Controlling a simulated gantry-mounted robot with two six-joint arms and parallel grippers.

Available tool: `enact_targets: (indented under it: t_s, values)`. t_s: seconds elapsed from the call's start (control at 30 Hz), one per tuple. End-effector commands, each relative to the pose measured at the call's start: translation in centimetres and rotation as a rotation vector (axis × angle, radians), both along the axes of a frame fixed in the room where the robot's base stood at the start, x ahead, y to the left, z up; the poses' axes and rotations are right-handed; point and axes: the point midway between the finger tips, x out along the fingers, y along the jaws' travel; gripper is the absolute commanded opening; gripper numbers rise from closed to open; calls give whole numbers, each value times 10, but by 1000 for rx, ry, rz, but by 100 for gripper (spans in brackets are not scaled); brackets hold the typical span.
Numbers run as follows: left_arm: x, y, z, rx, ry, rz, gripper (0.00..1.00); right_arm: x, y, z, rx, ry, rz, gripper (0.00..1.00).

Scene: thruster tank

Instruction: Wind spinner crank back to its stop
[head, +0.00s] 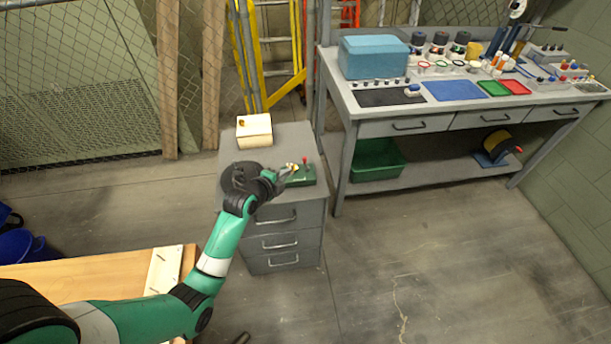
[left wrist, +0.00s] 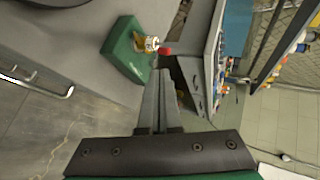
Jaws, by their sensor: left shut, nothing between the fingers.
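A small device with a green base (head: 300,179), a brass-and-white part and a red knob (head: 305,161) sits on top of the grey drawer cabinet (head: 282,140). I take it for the spinner with its crank. In the left wrist view, its green base (left wrist: 125,50) lies just beyond the fingers, with the brass-and-white part (left wrist: 147,43) and red knob (left wrist: 166,50) at its right end. My left gripper (head: 284,172) is shut and empty, close to the device. In the left wrist view its fingertips (left wrist: 160,75) point at the knob; contact cannot be told. My right gripper is out of view.
A cream box (head: 254,131) stands at the cabinet's back left, and a dark round disc (head: 232,180) is partly hidden behind my left arm. A workbench (head: 345,100) stands to the right. Its lower shelf holds a yellow-and-black drum (head: 498,143). Open floor lies in front.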

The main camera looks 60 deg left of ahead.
Motion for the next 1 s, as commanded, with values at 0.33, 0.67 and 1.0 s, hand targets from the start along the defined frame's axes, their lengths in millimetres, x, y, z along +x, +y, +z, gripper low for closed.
enact_targets:
  t_s: [0.33,0.67,1.0]
  values:
    - [22,14,-15,1,-1,-1,0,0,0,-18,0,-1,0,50]
    - [65,43,-43,2,-2,-1,0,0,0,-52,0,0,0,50]
    - [74,49,-44,2,-2,-1,0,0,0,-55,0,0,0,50]
